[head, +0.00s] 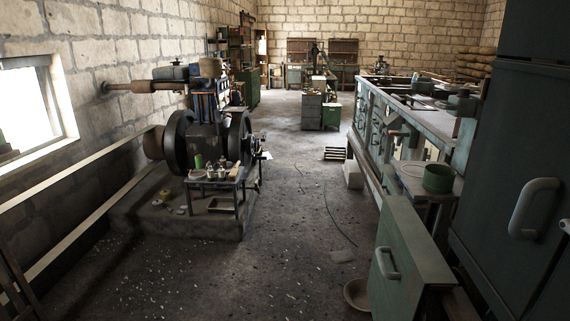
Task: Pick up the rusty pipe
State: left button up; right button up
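I cannot pick out a loose rusty pipe with certainty. A brown, rust-coloured pipe-like part (130,87) runs level from near the left wall to the top of the engine (205,130). The engine has large dark flywheels and stands on a low concrete base at left centre. Neither of my grippers shows in the head view, so I cannot see what they hold.
A small table (215,183) with cans and bottles stands before the engine. Long belts (80,165) stretch along the left wall. A workbench (420,120), a green cabinet (405,250) and a tall dark cabinet (520,150) line the right. The middle floor is mostly clear.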

aim_at(400, 99)
jog(key=i+j+u, duration=0.1)
jog(key=i, duration=2.05)
